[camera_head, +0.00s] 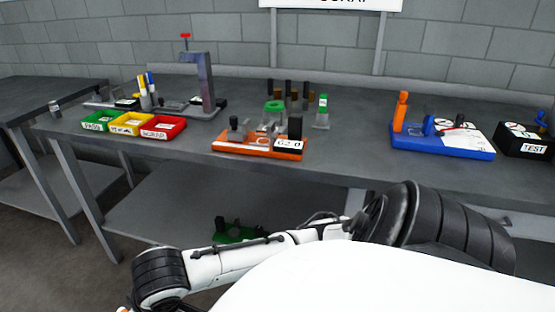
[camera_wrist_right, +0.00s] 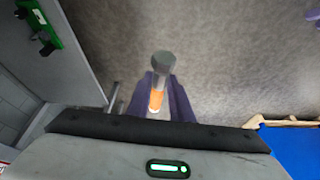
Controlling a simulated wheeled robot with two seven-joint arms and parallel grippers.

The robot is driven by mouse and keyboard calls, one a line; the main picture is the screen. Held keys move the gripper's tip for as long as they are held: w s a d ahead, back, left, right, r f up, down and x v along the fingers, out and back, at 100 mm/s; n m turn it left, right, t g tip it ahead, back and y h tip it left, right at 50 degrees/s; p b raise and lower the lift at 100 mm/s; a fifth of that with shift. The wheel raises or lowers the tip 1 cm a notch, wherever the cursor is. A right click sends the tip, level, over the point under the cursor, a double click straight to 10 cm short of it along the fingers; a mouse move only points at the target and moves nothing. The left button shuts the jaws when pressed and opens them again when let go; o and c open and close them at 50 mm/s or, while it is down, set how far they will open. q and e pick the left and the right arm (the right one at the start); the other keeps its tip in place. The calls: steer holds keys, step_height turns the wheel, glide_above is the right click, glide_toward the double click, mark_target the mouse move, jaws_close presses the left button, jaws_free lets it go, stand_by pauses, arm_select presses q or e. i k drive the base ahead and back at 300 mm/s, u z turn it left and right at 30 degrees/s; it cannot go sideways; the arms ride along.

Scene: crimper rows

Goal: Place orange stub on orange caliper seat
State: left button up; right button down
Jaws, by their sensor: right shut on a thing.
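My right gripper (camera_wrist_right: 160,92) is shut on the orange stub (camera_wrist_right: 157,98) in the right wrist view. The stub is an orange piece with a grey round end pointing away from the gripper, and its sides are partly hidden by the fingers. Below it in that view is grey floor. An orange-based fixture (camera_head: 232,148) with a "G2.0" label and grey posts sits at the front of the bench in the head view; I cannot tell which part of it is the caliper seat. My right gripper does not show in the head view. My left gripper is in neither view.
On the bench (camera_head: 350,160) stand a green bin (camera_head: 97,124), a yellow bin (camera_head: 130,127), a red bin (camera_head: 163,131), a blue fixture (camera_head: 440,146) with an orange post (camera_head: 401,110), and a black TEST box (camera_head: 525,142). A green fixture (camera_head: 235,233) lies on the lower shelf.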

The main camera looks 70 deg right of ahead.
mark_target(264, 141)
steer(key=k, duration=0.1)
steer(key=z, duration=1.15)
